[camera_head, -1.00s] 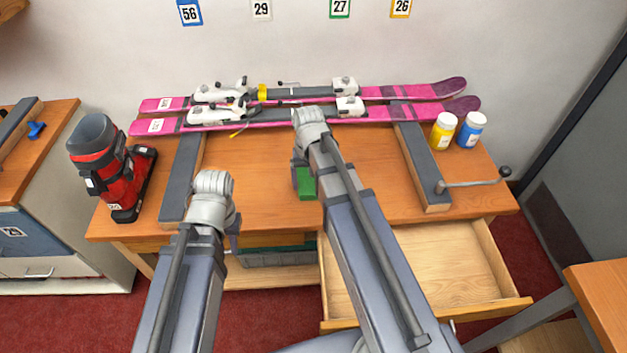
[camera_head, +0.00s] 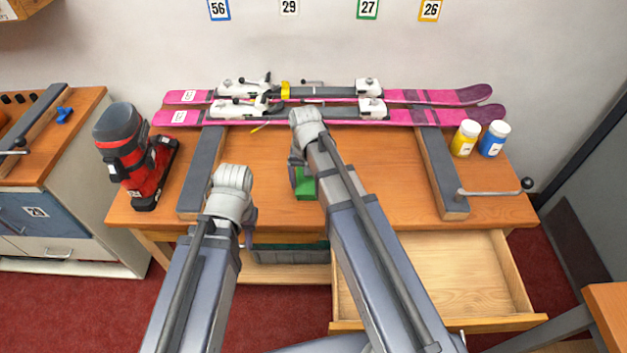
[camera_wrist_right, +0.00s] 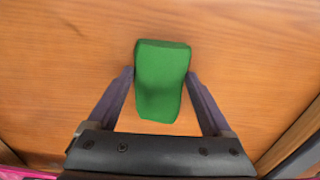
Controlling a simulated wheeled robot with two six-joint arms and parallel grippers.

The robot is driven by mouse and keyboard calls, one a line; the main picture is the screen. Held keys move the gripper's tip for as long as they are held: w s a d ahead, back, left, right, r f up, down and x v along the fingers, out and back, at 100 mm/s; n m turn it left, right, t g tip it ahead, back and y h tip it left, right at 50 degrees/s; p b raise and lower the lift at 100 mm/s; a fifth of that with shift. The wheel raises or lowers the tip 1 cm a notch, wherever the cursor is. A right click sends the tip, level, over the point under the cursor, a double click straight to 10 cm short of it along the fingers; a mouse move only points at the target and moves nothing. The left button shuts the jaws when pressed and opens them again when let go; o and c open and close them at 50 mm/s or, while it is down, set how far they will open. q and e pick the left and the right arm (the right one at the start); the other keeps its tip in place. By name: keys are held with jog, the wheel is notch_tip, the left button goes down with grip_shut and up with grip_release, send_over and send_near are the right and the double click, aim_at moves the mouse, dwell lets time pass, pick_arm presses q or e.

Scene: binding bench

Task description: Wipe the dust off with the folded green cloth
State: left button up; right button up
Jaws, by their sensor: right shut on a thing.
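The folded green cloth (camera_head: 305,187) is a small thick block at the middle of the bench top. It also shows in the right wrist view (camera_wrist_right: 162,82), with a finger against each side. My right gripper (camera_head: 299,176) is shut on it, pointing down at the wood (camera_wrist_right: 70,60). I cannot tell whether the cloth touches the wood or is just above it. My left gripper (camera_head: 248,226) hangs near the bench's front edge, apart from the cloth; its fingers are mostly hidden by the wrist. I see no clear dust on the bare wood.
Pink skis (camera_head: 330,117) lie along the back across two dark rests (camera_head: 202,175) (camera_head: 441,175). Yellow (camera_head: 465,139) and blue (camera_head: 493,139) bottles and a crank handle (camera_head: 495,191) are right. A drawer (camera_head: 430,285) is open below.

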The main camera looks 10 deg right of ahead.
aim_at(303, 184)
jog(key=shift+w+a, duration=0.1)
jog(key=shift+a, duration=0.45)
jog(key=shift+f, duration=0.1)
jog(key=shift+w+r+p, duration=0.1)
jog(key=shift+r+p, duration=0.4)
notch_tip(303, 184, up, 5)
jog(key=p, duration=0.5)
notch_tip(303, 184, up, 3)
jog(key=p, duration=0.3)
